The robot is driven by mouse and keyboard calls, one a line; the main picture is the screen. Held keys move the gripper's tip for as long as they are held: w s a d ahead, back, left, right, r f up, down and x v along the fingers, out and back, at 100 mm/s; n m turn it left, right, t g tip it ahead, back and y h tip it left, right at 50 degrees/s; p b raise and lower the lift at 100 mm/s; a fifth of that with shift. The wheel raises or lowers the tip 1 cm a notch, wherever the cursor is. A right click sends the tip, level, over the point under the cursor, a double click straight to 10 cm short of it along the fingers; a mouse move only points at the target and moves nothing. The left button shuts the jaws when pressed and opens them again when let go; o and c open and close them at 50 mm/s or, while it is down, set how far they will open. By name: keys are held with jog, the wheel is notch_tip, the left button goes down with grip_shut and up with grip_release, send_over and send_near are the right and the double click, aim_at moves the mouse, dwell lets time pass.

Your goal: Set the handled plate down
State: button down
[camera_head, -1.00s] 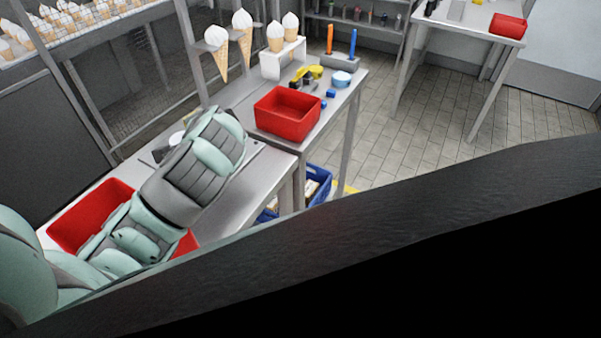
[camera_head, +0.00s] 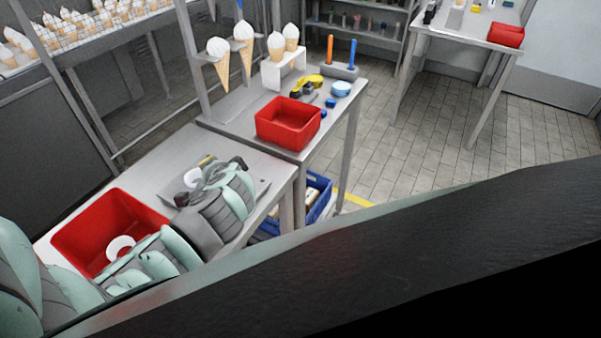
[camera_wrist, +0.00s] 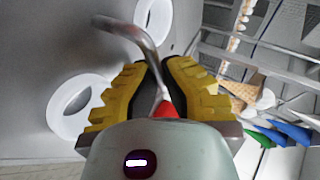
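The handled plate shows in the wrist view as a grey sheet (camera_wrist: 45,45) with white rings, from which a bent metal handle (camera_wrist: 143,42) rises. My gripper (camera_wrist: 160,82), with its yellow ribbed fingers, is shut on this handle, and a bit of red shows at the handle's end between the fingers. In the head view, my gripper (camera_head: 208,172) is over the near steel table, and a corner of the plate (camera_head: 262,191) shows past it. My arm and gripper hide most of the plate. I cannot tell if it touches the table.
A red bin (camera_head: 72,238) with a white ring (camera_head: 121,247) inside stands left on the near table (camera_head: 150,172). Another red bin (camera_head: 289,121) stands on the adjoining table. Ice cream cones (camera_head: 244,43) stand in holders behind. A blue crate (camera_head: 320,205) is below.

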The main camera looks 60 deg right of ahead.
jog(key=shift+d+f, duration=0.1)
jog(key=shift+f, duration=0.3)
jog(key=c, duration=1.1)
grip_release()
jog(key=shift+f, duration=0.1)
jog(key=shift+c, duration=0.2)
jog(key=shift+b+v, duration=1.55)
jog(key=shift+v, duration=4.5)
